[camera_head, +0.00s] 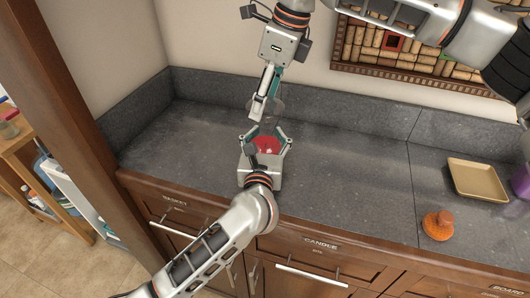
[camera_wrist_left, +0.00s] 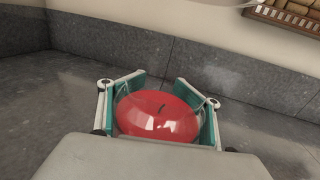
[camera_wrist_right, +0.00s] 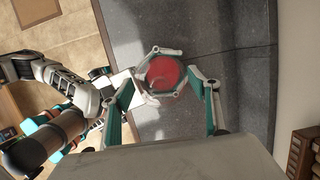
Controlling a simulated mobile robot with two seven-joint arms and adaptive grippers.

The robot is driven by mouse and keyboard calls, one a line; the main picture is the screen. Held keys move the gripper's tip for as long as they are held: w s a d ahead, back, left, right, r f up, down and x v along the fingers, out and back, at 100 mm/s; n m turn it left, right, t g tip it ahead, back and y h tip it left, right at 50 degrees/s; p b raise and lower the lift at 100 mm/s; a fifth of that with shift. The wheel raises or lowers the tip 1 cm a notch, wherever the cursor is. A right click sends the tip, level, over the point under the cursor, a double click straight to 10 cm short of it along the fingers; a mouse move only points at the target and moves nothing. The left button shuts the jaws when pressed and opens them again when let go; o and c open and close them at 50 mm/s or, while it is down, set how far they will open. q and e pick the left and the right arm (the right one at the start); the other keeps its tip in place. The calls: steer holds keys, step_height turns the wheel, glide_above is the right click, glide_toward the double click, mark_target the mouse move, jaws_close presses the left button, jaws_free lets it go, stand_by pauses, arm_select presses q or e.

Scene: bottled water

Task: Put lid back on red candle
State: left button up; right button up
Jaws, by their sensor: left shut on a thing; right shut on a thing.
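The red candle (camera_head: 266,144) is in a clear glass jar on the grey counter. Its red top and wick show in the left wrist view (camera_wrist_left: 158,116). My left gripper (camera_head: 268,142) is shut around the jar from the front, with a finger on each side. My right gripper (camera_head: 266,96) points down from above and is shut on a clear lid (camera_head: 270,112), held in the air above the candle and apart from it. The lid is see-through and its outline is faint. In the right wrist view the candle (camera_wrist_right: 166,76) appears between my right fingers.
On the right of the counter (camera_head: 350,160) are a tan square tray (camera_head: 476,180), an orange knobbed object (camera_head: 438,225) and a purple item (camera_head: 521,182) at the edge. A low backsplash and wall stand behind. The counter beside the candle is clear.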

glide_above(262, 135)
steer(key=shift+d+f, duration=0.2)
steer(key=shift+f, duration=1.05)
steer(key=shift+d+f, duration=0.15)
steer(key=shift+f, duration=1.05)
steer(key=shift+f, duration=0.85)
steer(key=shift+f, duration=0.6)
steer(key=o, duration=1.2)
steer(key=v, duration=1.2)
steer(key=shift+s, duration=0.1)
